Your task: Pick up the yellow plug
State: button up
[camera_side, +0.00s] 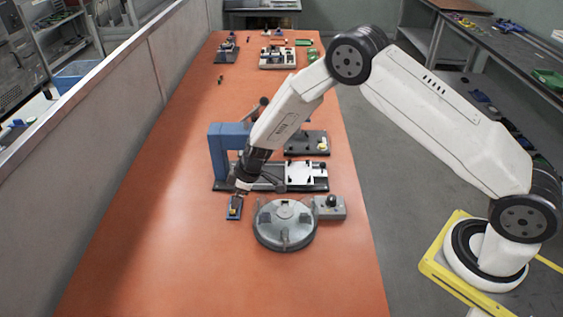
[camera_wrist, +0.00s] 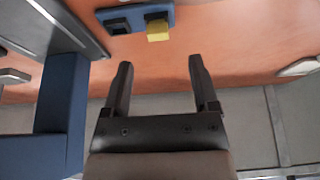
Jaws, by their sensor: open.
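The yellow plug (camera_wrist: 158,31) sits in a small blue holder (camera_wrist: 127,18) with dark sockets, at the top middle of the wrist view. In the side view the yellow plug (camera_side: 232,212) shows small on the holder (camera_side: 234,207), which lies on the orange table left of the round grey fixture. My gripper (camera_wrist: 157,68) is open, its two dark fingers apart with nothing between them. The plug lies beyond the fingertips in the wrist view. In the side view my gripper (camera_side: 240,190) is close above the holder; the exact gap cannot be told.
A blue frame (camera_side: 217,150) with a grey rail stands just behind my gripper and shows at left in the wrist view. The round grey fixture (camera_side: 284,242) stands to the right, with a grey box (camera_side: 329,207) beside it. The orange table (camera_side: 150,250) is clear at left and front.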

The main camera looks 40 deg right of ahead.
jog(key=shift+x, duration=1.3)
jog(key=shift+d+x, duration=0.2)
jog(key=shift+x, duration=1.05)
grip_shut()
